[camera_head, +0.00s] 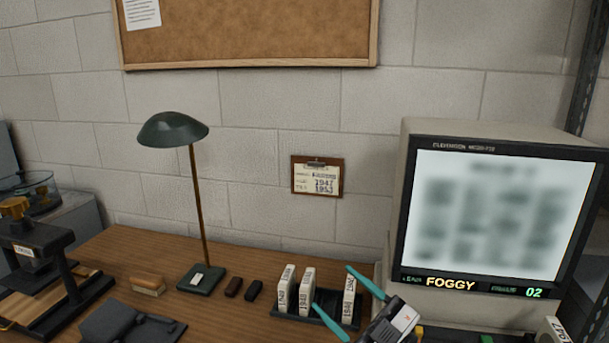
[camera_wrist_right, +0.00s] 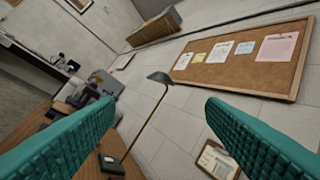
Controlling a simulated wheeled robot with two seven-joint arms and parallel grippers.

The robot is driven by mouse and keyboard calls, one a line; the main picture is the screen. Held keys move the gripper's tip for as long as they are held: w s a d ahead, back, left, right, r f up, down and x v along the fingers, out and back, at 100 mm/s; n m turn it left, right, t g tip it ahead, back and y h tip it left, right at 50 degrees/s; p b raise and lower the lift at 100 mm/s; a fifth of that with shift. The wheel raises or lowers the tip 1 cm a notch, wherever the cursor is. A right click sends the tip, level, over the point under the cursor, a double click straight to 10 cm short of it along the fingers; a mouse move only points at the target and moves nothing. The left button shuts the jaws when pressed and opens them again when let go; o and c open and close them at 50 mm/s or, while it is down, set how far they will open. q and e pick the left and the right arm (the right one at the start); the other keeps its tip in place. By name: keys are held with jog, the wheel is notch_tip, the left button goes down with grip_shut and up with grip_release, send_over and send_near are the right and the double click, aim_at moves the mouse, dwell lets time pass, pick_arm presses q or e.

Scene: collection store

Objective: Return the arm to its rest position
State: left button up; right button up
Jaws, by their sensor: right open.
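My right gripper (camera_head: 348,299) shows at the bottom of the head view, with its two teal fingers spread apart. It is in front of a dark rack (camera_head: 318,321) of white labelled boxes (camera_head: 307,290) on the wooden desk. In the right wrist view the gripper (camera_wrist_right: 160,125) is open and nothing is between its fingers. That view looks past the fingers toward the wall, with the lamp beyond the gap. I cannot tell whether the fingers touch the boxes. My left gripper is not in either view.
A green lamp (camera_head: 173,130) stands on the desk (camera_head: 110,258). A large monitor (camera_head: 494,215) reading "FOGGY" is at the right. A black press (camera_head: 40,265) is at the left. A clipboard (camera_head: 317,177) and a cork board (camera_head: 250,35) hang on the wall.

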jog(key=d+f+m+t+h, duration=0.5)
jog(key=d+f+m+h, duration=0.45)
jog(key=m+h, duration=0.5)
jog(key=s+d+f+g+h, duration=0.1)
jog(key=s+d+f+g, duration=0.1)
jog(key=s+f+g, duration=0.1)
jog(key=s+d+f+m+g+h, duration=0.1)
jog(key=s+f+g+h, duration=0.1)
jog(key=s+f, duration=0.3)
jog(key=s+d+f+g+h, duration=0.1)
jog(key=s+d+f+g, duration=0.1)
jog(key=s+f+g, duration=0.2)
jog(key=shift+s+d+f+m+g, duration=0.1)
jog(key=shift+d+f+m+g, duration=0.1)
jog(key=shift+f, duration=0.55)
jog(key=shift+s+d+f+m+g, duration=0.1)
jog(key=shift+d+f+m+g, duration=0.1)
jog(key=shift+f, duration=0.5)
jog(key=s+a+f+n+g, duration=0.1)
jog(key=s+f+g, duration=0.5)
jog(key=s, duration=0.7)
notch_tip(320, 180, down, 26)
jog(key=g, duration=0.1)
jog(key=s+d+f+g, duration=0.1)
jog(key=s+d+f, duration=0.2)
jog(key=s+f, duration=1.2)
jog(key=shift+s+g+y, duration=0.3)
jog(key=shift+s+y, duration=0.05)
jog(key=shift+s, duration=0.7)
